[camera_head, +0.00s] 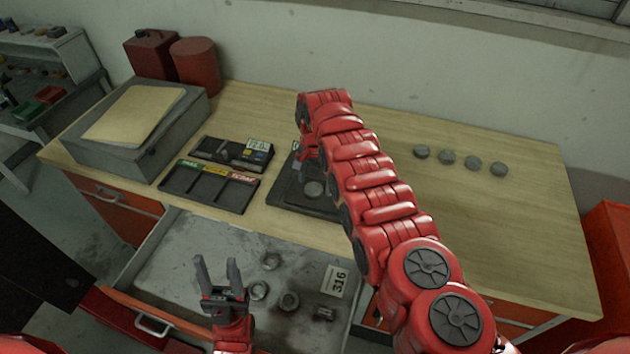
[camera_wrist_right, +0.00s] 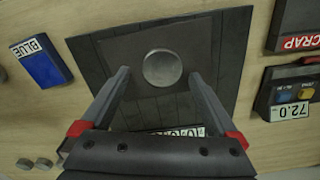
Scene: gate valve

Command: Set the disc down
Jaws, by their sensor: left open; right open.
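A round grey disc (camera_wrist_right: 162,68) lies on a dark square plate (camera_wrist_right: 218,35), between the open fingers of my right gripper (camera_wrist_right: 159,76) in the right wrist view. The fingers stand apart from it on both sides. In the head view the disc (camera_head: 314,188) shows on the plate (camera_head: 285,198), and my right arm hides part of the plate. My left gripper (camera_head: 218,272) is open and empty above the open drawer.
The drawer (camera_head: 190,240) holds several metal nuts and a 316 card (camera_head: 336,281). A three-slot tray (camera_head: 210,187) and a device reading 72.0 (camera_wrist_right: 292,92) are beside the plate. Several discs (camera_head: 460,162) stand in a row at right. A blue block (camera_wrist_right: 42,65) lies nearby.

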